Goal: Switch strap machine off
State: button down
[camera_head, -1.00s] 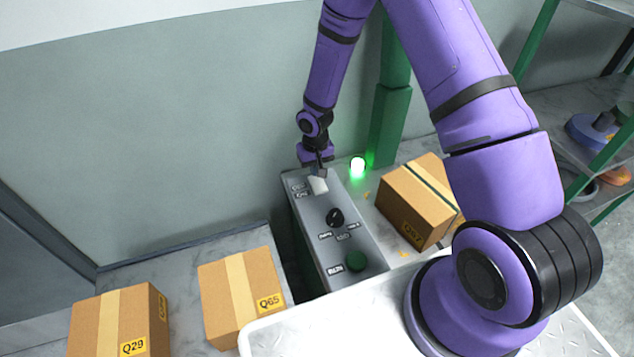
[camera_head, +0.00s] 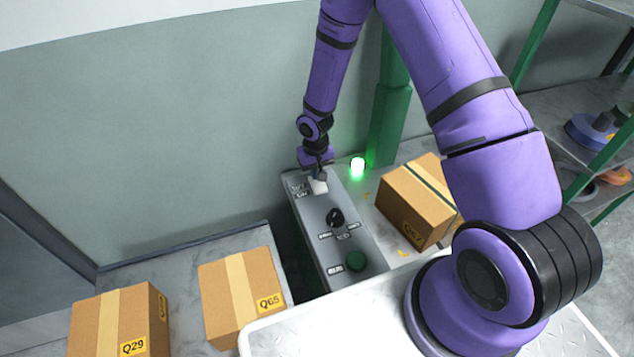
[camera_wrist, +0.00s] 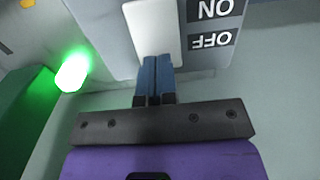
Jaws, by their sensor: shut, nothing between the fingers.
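The strap machine's grey control panel (camera_head: 313,218) stands in the middle of the head view. At its far end is a white rocker switch (camera_head: 318,187), with ON and OFF labels beside it. The switch (camera_wrist: 153,30) also shows in the wrist view, with the labels (camera_wrist: 214,25) to its right. My gripper (camera_head: 319,178) is shut and empty. Its blue fingertips (camera_wrist: 156,62) are together at the edge of the switch and seem to touch it or hover just over it. A round lamp (camera_head: 358,167) beside the panel glows green.
A black knob (camera_head: 335,217) and a green button (camera_head: 356,261) sit nearer on the panel. A cardboard box (camera_head: 417,199) stands close on the right. Two more boxes (camera_head: 240,297) (camera_head: 118,322) stand at left. A green post (camera_head: 388,125) rises behind the lamp.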

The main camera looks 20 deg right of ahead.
jog(key=shift+f, duration=0.45)
dwell(0.3)
jog(key=shift+r, duration=3.5)
